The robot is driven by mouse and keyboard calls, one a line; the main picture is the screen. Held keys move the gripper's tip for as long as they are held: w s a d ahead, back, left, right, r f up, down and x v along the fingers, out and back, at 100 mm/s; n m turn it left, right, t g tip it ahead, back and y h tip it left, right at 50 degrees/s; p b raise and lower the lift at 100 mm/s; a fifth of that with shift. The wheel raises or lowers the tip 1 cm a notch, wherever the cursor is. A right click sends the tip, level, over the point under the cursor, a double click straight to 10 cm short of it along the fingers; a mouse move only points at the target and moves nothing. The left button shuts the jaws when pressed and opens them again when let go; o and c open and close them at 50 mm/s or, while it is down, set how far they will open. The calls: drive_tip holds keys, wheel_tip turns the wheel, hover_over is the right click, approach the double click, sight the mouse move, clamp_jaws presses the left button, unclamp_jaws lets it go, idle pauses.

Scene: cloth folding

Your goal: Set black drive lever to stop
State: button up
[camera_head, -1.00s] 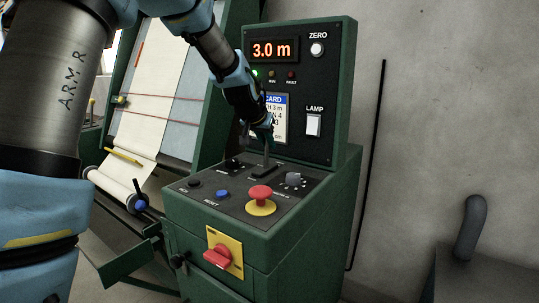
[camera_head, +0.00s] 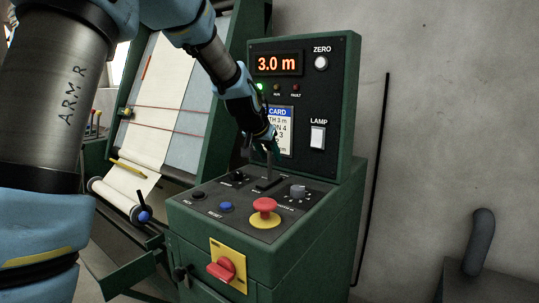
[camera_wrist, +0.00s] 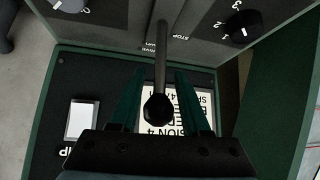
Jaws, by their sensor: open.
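The black drive lever (camera_head: 269,168) stands up from its slot on the sloping top of the green console. In the wrist view its thin shaft and round black knob (camera_wrist: 159,107) point toward the camera, between the two green fingers. My gripper (camera_wrist: 159,74) is open, with one finger on each side of the lever and a visible gap on both sides. In the head view my gripper (camera_head: 269,143) is at the lever's upper end and partly hides it. "STOP" lettering (camera_wrist: 161,36) shows beside the slot in the wrist view.
A red mushroom button (camera_head: 264,205), a blue button (camera_head: 227,206) and a grey knob (camera_head: 298,191) surround the lever. The upright panel with its 3.0 m display (camera_head: 278,64) and white lamp switch (camera_head: 317,138) rises close behind. A red rotary switch (camera_head: 222,269) is on the front.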

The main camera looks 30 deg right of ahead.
drive_tip(key=b+v, duration=0.2)
drive_tip(key=v, duration=0.8)
drive_tip(key=shift+a+r, duration=0.2)
drive_tip(key=shift+r, duration=0.05)
drive_tip(key=shift+s, duration=0.1)
